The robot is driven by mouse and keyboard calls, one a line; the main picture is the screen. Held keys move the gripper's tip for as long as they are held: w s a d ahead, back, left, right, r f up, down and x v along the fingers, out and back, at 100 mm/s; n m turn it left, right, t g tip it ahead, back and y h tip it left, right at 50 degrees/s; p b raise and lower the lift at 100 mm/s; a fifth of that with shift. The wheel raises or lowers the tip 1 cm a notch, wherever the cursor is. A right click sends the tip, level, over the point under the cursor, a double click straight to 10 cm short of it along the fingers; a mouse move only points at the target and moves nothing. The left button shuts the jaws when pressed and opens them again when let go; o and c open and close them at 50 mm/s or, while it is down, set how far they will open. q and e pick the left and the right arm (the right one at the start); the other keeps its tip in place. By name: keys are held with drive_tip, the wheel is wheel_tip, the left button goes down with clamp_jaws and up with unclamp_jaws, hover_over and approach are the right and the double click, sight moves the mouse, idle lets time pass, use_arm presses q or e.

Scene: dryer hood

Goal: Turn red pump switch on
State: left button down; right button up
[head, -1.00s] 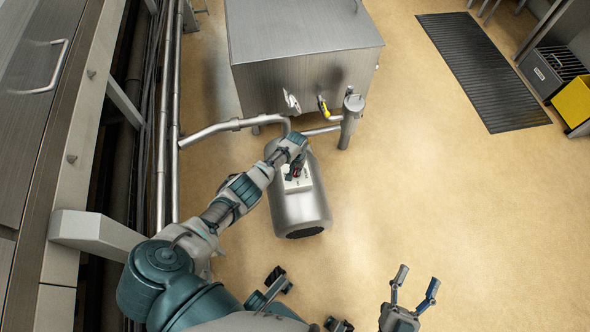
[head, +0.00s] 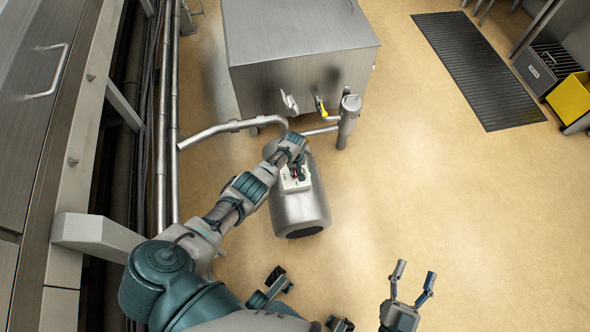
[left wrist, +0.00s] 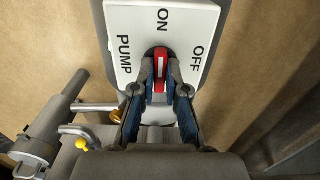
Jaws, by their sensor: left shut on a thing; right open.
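The red pump switch (left wrist: 161,68) shows in the left wrist view, on a white plate (left wrist: 121,15) lettered PUMP, ON and OFF. The fingers of my left gripper (left wrist: 160,90) are shut on the red switch, one finger on each side. The switch's tip points toward the ON lettering. In the head view my left gripper (head: 297,168) is at the plate on top of the steel pump (head: 302,210) and hides part of it. My right gripper (head: 412,284) is open and empty over the floor at the lower right.
A steel tank (head: 300,45) stands behind the pump, with a yellow-handled valve (head: 322,108) and pipes between them. A dark floor mat (head: 478,70) and a yellow bin (head: 572,98) are at the right. The floor right of the pump is clear.

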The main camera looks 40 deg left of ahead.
use_arm(q)
drive_tip(key=shift+w+r, duration=0.2)
drive_tip(key=shift+w, duration=0.1)
drive_tip(key=c, duration=1.4)
unclamp_jaws()
drive_tip(key=shift+o, duration=1)
drive_tip(key=shift+f, duration=0.15)
drive_tip(key=shift+s+a, duration=0.1)
wheel_tip(320, 180, up, 12)
drive_tip(key=shift+f, duration=0.15)
